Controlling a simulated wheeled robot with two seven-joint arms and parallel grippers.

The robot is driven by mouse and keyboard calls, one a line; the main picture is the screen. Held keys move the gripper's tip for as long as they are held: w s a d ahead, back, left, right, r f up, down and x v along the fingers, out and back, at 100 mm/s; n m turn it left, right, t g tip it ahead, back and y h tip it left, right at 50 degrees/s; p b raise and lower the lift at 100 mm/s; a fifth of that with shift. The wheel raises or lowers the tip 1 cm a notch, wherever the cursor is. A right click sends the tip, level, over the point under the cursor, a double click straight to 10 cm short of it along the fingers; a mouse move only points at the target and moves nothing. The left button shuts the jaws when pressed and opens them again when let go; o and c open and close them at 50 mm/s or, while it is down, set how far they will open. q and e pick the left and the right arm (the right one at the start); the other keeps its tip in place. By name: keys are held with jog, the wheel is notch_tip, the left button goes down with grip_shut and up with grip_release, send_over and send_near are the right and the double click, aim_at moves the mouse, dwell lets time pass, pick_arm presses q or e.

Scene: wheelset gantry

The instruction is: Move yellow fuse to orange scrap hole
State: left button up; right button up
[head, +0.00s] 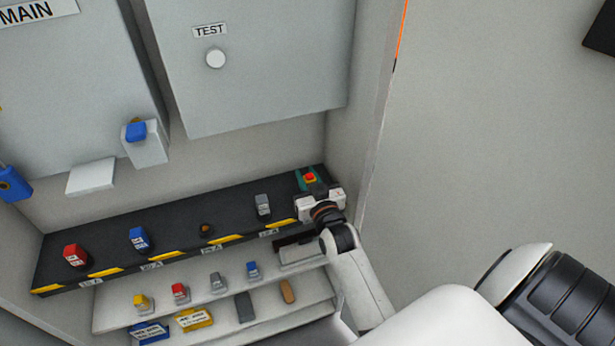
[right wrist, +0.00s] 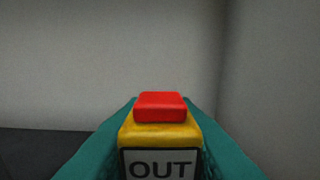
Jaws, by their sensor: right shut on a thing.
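My right gripper (head: 308,182) is at the right end of the black shelf, its teal fingers shut on the yellow fuse (head: 310,177). In the right wrist view the yellow fuse (right wrist: 158,135) has a red top and a label reading OUT, and the fingers press on both its sides. Its lower end is hidden, so I cannot tell whether it touches the shelf. A small dark orange spot (head: 206,229) shows mid-shelf; I cannot tell whether it is the orange scrap hole. My left gripper is not in view.
The black shelf (head: 105,239) also bears a red fuse (head: 75,255), a blue fuse (head: 139,239) and a grey fuse (head: 263,205). Lower white steps hold several small fuses and tags. The TEST cabinet (head: 255,75) overhangs behind; a side wall (head: 365,120) stands close right.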

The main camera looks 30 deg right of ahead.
jog(key=shift+f+b, duration=0.85)
jog(key=shift+f, duration=0.45)
jog(key=o, duration=1.1)
jog(key=shift+c, duration=0.2)
jog(key=shift+s, duration=0.1)
jog(key=v, duration=1.1)
jog(key=shift+s, duration=0.4)
